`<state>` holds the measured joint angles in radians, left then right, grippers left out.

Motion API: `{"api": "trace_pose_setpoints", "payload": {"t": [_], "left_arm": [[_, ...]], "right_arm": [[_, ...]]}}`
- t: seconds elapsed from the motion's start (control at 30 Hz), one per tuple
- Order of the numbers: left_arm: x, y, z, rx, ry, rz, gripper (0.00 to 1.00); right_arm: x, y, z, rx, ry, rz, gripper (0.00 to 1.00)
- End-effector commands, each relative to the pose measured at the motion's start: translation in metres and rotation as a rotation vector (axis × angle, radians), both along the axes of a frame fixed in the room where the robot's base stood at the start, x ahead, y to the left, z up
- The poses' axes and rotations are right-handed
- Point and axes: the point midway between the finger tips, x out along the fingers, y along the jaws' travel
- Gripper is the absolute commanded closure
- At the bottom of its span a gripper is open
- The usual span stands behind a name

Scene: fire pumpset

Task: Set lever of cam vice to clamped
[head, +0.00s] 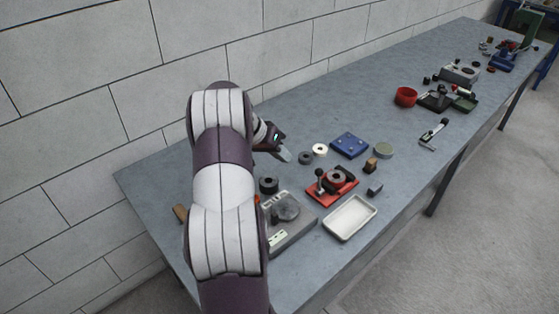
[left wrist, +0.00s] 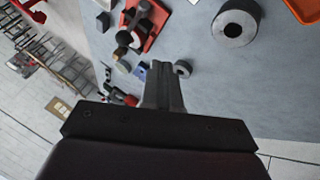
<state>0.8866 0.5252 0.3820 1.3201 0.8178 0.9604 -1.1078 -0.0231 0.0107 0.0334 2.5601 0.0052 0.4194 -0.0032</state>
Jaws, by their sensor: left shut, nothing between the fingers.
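A red-based fixture (head: 345,196), which looks like the cam vice, stands on the bench right of my left arm. It carries a dark ring-shaped part (head: 338,178) and a lever with a black ball knob (head: 320,172). In the left wrist view the red base (left wrist: 158,22) is near the top, with a dark knob (left wrist: 125,37) beside it. My left gripper (head: 286,156) is shut and empty, above the bench behind and left of the fixture, apart from it. Its closed fingers (left wrist: 163,72) show in the left wrist view. My right gripper is not in view.
A grey scale-like device (head: 290,232) and a white tray (head: 350,217) stand in front of the fixture. Dark ring (head: 306,157), pale ring (head: 320,149) and blue plate (head: 349,145) lie behind it. A block wall runs along the bench's back.

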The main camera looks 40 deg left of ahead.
Motion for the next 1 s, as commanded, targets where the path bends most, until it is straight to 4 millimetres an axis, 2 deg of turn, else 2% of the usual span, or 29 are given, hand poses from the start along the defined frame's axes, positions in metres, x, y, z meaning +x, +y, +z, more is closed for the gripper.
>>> {"api": "trace_pose_setpoints", "payload": {"t": [0.03, 0.1, 0.13, 0.23, 0.37, 0.5, 1.0], "left_arm": [[0.006, -0.003, -0.019, 0.002, -0.001, -0.002, 1.00], [0.014, -0.008, -0.031, 0.001, -0.001, -0.002, 1.00], [0.018, -0.010, -0.027, -0.001, 0.001, -0.001, 1.00], [0.028, -0.016, -0.040, -0.001, 0.002, 0.000, 1.00], [0.036, -0.037, -0.035, -0.001, 0.001, -0.001, 1.00], [0.040, -0.048, -0.036, -0.001, 0.000, 0.001, 1.00], [0.043, -0.051, -0.037, 0.014, -0.001, 0.001, 1.00]], "right_arm": [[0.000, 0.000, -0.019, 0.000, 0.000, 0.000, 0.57], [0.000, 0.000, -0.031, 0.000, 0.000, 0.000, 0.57], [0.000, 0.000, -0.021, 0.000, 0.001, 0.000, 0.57], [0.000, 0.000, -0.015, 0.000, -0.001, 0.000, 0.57], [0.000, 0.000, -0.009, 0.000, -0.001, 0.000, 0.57], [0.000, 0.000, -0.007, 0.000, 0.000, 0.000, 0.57], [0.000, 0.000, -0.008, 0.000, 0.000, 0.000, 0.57]]}}
